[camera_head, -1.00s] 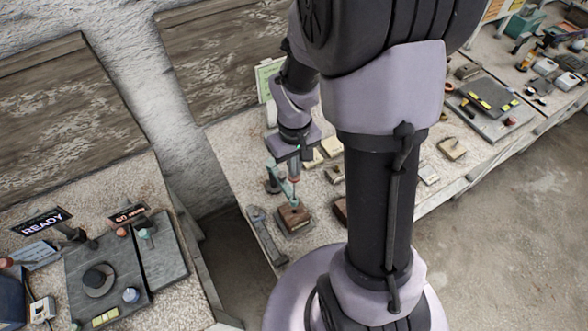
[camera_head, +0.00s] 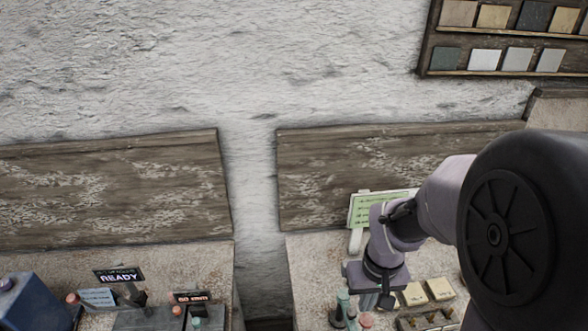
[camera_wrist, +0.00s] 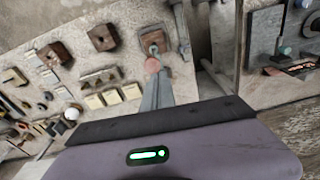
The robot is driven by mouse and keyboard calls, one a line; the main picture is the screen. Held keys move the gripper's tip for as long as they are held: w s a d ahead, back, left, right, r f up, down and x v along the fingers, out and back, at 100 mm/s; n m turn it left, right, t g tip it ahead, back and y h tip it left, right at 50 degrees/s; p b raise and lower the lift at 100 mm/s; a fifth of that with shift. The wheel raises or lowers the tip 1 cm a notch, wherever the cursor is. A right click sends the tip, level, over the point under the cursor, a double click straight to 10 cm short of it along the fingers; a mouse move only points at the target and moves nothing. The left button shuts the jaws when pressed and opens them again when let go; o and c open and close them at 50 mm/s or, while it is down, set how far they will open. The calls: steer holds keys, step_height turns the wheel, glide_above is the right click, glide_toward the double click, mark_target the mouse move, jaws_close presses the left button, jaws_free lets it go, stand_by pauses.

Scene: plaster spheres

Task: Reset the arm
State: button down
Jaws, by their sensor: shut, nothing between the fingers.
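My gripper (camera_head: 369,300) hangs at the end of my bent arm, over the right-hand bench in the head view. Its fingers point down and look closed and empty. In the wrist view my gripper (camera_wrist: 156,88) shows as narrow grey fingers, close together, beyond the dark edge of its housing. A pinkish round tip (camera_wrist: 152,65) and a small teal-topped item on a dark block (camera_wrist: 153,42) appear just beyond the fingers. I cannot tell how far below them these lie.
The right bench (camera_head: 306,285) holds pale yellow blocks (camera_head: 413,294) and a green sign (camera_head: 378,207). The left bench (camera_head: 190,265) holds a READY sign (camera_head: 119,276) and a blue box (camera_head: 35,301). A gap separates the benches. A sample rack (camera_head: 500,40) hangs on the wall.

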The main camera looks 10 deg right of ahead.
steer(key=s+a+f+m+t+y+b, duration=0.2)
steer(key=s+a+f+t+b, duration=0.3)
steer(key=b, duration=1.5)
steer(key=s+a+f+m, duration=0.1)
steer(key=s+a, duration=0.4)
steer(key=s, duration=0.1)
steer(key=shift+s+a+f+m, duration=0.2)
steer(key=shift+a+f+m, duration=0.1)
steer(key=shift+a, duration=0.1)
steer(key=shift+r, duration=0.1)
steer(key=w+d+r+m+g+h+p, duration=0.1)
steer(key=w+d+r+m+g+p, duration=0.2)
steer(key=p, duration=0.7)
steer(key=w+d+r+m+g+h+p, duration=0.1)
steer(key=w+d+r+m+g+p, duration=0.1)
steer(key=w+d+r+m+p, duration=0.6)
step_height(320, 180, up, 4)
steer(key=d+m+p, duration=0.1)
steer(key=m+p, duration=0.1)
steer(key=shift+w+d+m+g, duration=0.2)
steer(key=shift+d+m+g, duration=0.1)
steer(key=shift+g, duration=0.1)
steer(key=shift+a, duration=0.1)
